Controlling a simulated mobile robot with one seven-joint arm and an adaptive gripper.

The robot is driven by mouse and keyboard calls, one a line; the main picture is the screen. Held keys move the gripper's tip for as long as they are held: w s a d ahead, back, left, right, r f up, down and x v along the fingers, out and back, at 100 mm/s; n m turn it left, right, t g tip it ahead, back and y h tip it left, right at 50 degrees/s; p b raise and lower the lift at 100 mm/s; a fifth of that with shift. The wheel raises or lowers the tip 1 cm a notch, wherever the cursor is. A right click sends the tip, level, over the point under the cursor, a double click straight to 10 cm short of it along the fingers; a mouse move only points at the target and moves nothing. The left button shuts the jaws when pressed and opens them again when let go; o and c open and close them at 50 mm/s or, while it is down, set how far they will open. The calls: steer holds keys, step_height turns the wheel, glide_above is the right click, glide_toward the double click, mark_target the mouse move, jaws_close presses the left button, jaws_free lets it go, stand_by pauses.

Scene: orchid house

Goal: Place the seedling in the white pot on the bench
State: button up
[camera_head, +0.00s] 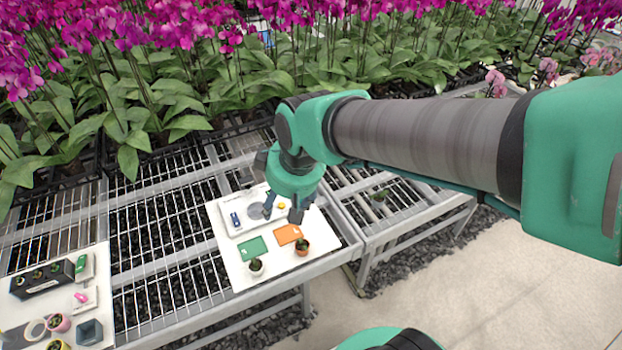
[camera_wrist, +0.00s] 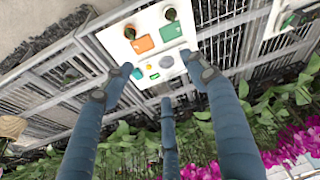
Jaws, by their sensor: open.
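A small seedling in a white pot (camera_head: 257,271) stands upright near the front edge of a white board (camera_head: 228,262) on the slatted metal bench (camera_head: 184,270). The white pot also shows at the top of the wrist view (camera_wrist: 171,17). A second seedling in an orange-brown pot (camera_head: 302,250) stands to its right, and it shows in the wrist view (camera_wrist: 130,33). My gripper (camera_head: 281,208) is open and empty above the back part of the board, behind both pots.
Green (camera_head: 253,249) and orange (camera_head: 288,234) cards lie behind the pots. A white tray (camera_head: 237,229) holds small items. Another board at left (camera_head: 103,262) carries several pots and a dark seedling holder (camera_head: 42,279). A dark pot (camera_head: 378,201) sits at right. Orchids line the back.

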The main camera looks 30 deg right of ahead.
steer(key=s+d+r+m+t, duration=0.1)
steer(key=s+d+r+m, duration=0.3)
steer(key=s+r, duration=0.4)
steer(key=s, duration=0.2)
steer(key=shift+s+d+r+t+h, duration=0.2)
steer(key=shift+s+r+t+h, duration=0.1)
steer(key=shift+s+r+h, duration=0.1)
